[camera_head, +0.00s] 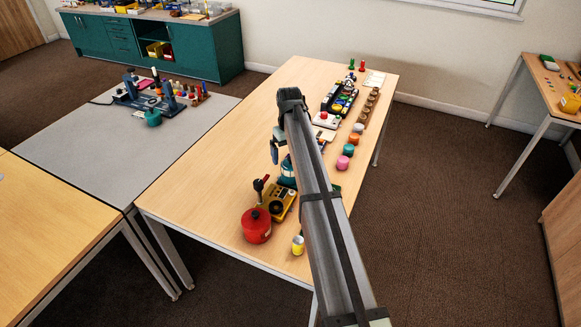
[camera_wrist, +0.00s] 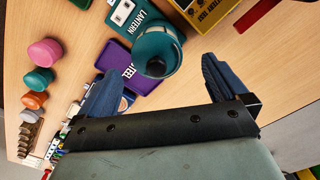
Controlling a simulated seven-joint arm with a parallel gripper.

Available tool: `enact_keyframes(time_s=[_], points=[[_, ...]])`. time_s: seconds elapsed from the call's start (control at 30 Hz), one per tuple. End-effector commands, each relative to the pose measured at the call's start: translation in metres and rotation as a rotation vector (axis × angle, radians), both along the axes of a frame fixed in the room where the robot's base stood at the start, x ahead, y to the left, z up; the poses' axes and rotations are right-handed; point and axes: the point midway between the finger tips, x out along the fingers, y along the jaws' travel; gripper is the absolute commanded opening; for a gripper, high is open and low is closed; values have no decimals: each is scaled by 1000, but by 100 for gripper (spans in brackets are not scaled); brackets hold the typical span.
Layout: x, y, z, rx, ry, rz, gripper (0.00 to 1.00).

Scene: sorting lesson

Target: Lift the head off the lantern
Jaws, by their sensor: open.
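The lantern (camera_wrist: 150,42) is a round teal body with a darker round knob at its top, seen from above in the wrist view, beside a teal card lettered LANTERN (camera_wrist: 120,15). In the head view the teal lantern (camera_head: 286,174) is partly hidden behind my arm. My gripper (camera_wrist: 162,66) is open and empty, its blue fingers spread to either side of the lantern's near end, with no visible contact. In the head view my gripper (camera_head: 275,148) hangs above the table just beyond the lantern. The seam between head and body cannot be made out.
A purple card (camera_wrist: 122,78) lies by the lantern. Coloured knobs (camera_head: 343,163) line the right edge. The table's left side is bare.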

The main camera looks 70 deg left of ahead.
Motion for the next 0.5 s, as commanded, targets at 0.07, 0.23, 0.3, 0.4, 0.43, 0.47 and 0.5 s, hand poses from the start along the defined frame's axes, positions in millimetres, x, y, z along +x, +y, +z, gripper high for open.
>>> enact_keyframes(time_s=[0.07, 0.23, 0.3, 0.4, 0.43, 0.47, 0.5], points=[[0, 0, -5, 0, 0, 0, 100], [1, -1, -13, 1, 0, 0, 100], [2, -2, -20, 0, 0, 0, 100], [3, -3, -33, -1, 0, 0, 100], [4, -4, -37, -1, 0, 0, 100], [4, -4, -41, -1, 0, 0, 100], [4, -3, -46, 0, 0, 0, 100]])
